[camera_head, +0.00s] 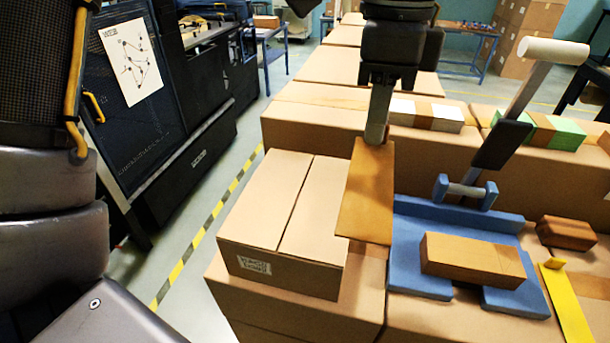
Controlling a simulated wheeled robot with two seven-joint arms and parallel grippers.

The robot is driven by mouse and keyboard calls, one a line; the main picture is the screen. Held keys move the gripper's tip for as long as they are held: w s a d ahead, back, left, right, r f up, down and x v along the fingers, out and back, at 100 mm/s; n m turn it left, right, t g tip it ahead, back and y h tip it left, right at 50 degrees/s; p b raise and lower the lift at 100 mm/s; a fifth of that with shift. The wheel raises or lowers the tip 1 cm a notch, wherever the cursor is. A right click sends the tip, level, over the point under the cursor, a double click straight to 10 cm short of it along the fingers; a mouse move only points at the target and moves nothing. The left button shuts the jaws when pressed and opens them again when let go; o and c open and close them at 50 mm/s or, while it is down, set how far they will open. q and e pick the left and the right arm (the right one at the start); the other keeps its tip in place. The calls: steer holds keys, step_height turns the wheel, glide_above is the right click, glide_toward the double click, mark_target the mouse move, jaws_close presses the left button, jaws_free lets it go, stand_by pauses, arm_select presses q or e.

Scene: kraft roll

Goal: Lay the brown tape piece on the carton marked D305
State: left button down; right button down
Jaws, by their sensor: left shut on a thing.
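My left gripper (377,128) comes down from the top centre and is shut on the brown tape piece (366,195). The piece is a flat brown sheet hanging below the fingers. In the picture it overlaps the right edge of a closed carton (262,205) with a centre seam. I cannot tell whether the piece touches that carton. A pale printed label (254,265) is on the carton's front face; its text is too small to read surely. My right gripper is not in view.
Right of the carton stands a blue lever press (420,235) with a brown block (472,260) on its base. A yellow strip (567,305) and a dark brown block (566,233) lie further right. White and green banded packs (425,114) (540,130) lie behind on large cartons.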

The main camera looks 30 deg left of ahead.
arm_select(q)
steer(key=w+a+f+p, duration=0.1)
steer(key=w+a+f, duration=0.1)
steer(key=a+f, duration=0.1)
steer(key=w+a+f+p, duration=0.2)
steer(key=a, duration=0.2)
steer(key=w+a+f+p, duration=0.2)
steer(key=a+f, duration=0.1)
steer(key=a, duration=0.1)
steer(key=shift+a+f, duration=0.15)
steer(key=shift+f, duration=0.15)
steer(key=shift+w+a+f+p, duration=0.2)
steer(key=shift+f+p, duration=0.1)
steer(key=shift+f, duration=0.1)
steer(key=f, duration=0.1)
steer(key=f+p, duration=0.1)
steer(key=f, duration=0.1)
steer(key=shift+w+a+f, duration=0.1)
steer(key=shift+a+f, duration=0.1)
steer(key=shift+f, duration=0.1)
steer(key=shift+f, duration=0.1)
